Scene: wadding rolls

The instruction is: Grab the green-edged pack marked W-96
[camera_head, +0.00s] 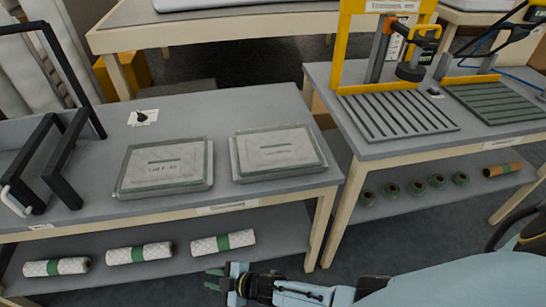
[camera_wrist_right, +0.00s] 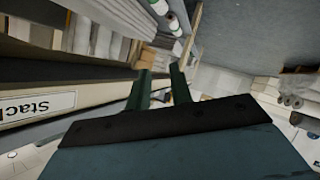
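Two flat clear-wrapped packs with green edging lie on the grey table top (camera_head: 260,105) in the head view. The left pack (camera_head: 165,165) and the right pack (camera_head: 278,152) lie side by side with a narrow gap. Each has printed marking on top, too small to read surely, so I cannot tell which is W-96. My right gripper (camera_head: 213,279) is below and in front of the table's front edge, apart from both packs. Its dark green fingers are spread and empty, also in the right wrist view (camera_wrist_right: 160,78). My left gripper is not in view.
Several white rolls with green bands (camera_head: 139,252) lie on the lower shelf. A black frame (camera_head: 60,150) stands at the table's left end. A second table with a yellow press (camera_head: 385,60) and slatted plates (camera_head: 397,115) stands to the right.

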